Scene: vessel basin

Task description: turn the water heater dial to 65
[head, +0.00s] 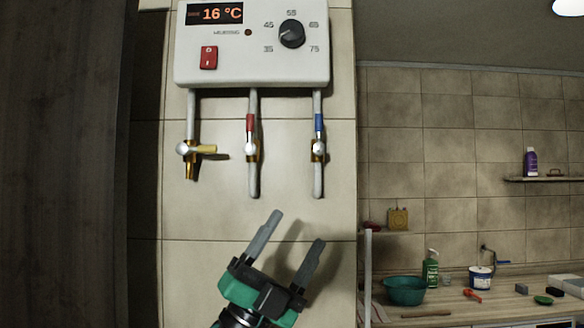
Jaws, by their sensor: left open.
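A white water heater (255,68) hangs on the tiled wall at the top of the head view. Its black dial (292,34) sits on the right of the front, with 35, 45, 55, 65 and 75 marked around it. I cannot tell exactly where the dial points. The display (214,13) reads 16 °C. A red switch (208,57) is at the lower left of the front. My left gripper (297,227) is open and empty, below the heater and its pipes, fingers pointing up. It is well apart from the dial. My right gripper is not in view.
Three pipes with valves hang under the heater: a brass tap (196,149), a red-marked valve (252,150) and a blue-marked valve (318,150). At right, a counter (450,307) holds a teal bowl (405,290) and a green bottle (430,270). A dark panel (60,160) stands at left.

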